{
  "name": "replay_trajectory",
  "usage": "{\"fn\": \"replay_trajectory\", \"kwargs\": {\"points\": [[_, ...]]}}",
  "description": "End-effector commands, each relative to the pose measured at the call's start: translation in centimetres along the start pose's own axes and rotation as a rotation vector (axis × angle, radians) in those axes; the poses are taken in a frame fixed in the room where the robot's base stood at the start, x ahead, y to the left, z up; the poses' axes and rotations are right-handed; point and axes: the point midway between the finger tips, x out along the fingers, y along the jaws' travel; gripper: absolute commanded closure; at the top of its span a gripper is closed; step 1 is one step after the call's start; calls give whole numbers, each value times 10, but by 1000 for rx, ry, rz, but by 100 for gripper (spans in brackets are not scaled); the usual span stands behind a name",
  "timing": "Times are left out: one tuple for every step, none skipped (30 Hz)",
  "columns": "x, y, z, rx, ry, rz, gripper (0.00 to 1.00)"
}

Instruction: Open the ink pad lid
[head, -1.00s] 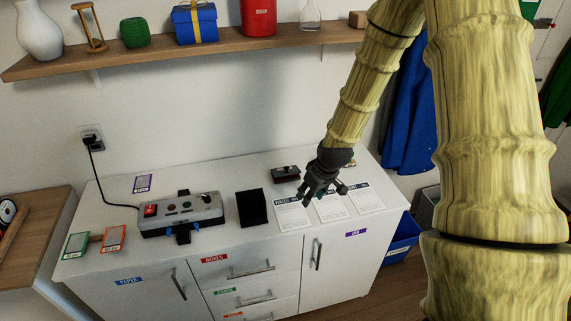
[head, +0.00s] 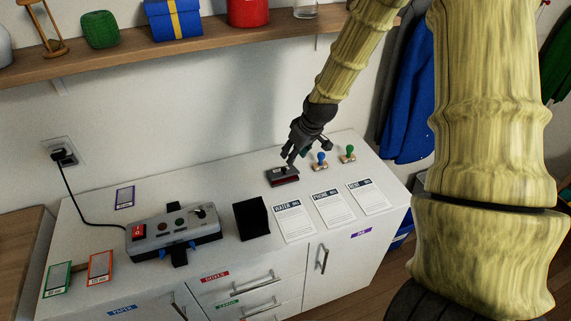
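The ink pad (head: 283,178) is a small dark, flat case near the back of the white cabinet top, with a dark red front side and a small light mark on top. Whether its lid is raised at all is too small to tell. My gripper (head: 307,154) is just above and behind the ink pad's right end, its dark fingers spread apart with nothing seen between them. One finger points down close to the pad's upper right edge; I cannot tell whether it touches.
A blue-topped stamp (head: 320,160) and a green-topped stamp (head: 348,153) stand just right of the gripper. Paper sheets (head: 330,208) lie in front. A black flat block (head: 251,217) and a grey button box (head: 174,233) stand left. A wooden shelf (head: 190,54) runs above.

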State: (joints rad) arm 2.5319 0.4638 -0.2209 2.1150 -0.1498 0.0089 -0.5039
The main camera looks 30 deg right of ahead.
Motion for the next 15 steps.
{"fn": "replay_trajectory", "kwargs": {"points": [[5, -1, 0, -1, -2, 0, 60], [8, -1, -1, -2, -3, -1, 60], [12, -1, 0, -2, -4, -1, 60], [15, -2, 0, -2, -4, -2, 60], [18, -2, 0, -2, -4, -2, 60], [22, -2, 0, -2, -3, -2, 60], [25, -1, 0, -2, -3, -1, 60], [27, -1, 0, -1, -2, -1, 60], [31, 0, 0, -1, -2, 0, 60], [34, 0, 0, 0, -3, 0, 60], [37, 0, 1, 0, -4, 0, 60], [40, 0, 1, 0, -4, 0, 60], [43, 0, 1, 0, -4, 0, 60], [46, 0, 1, 0, -4, 0, 60], [50, 0, 0, 0, -3, 0, 60]]}}
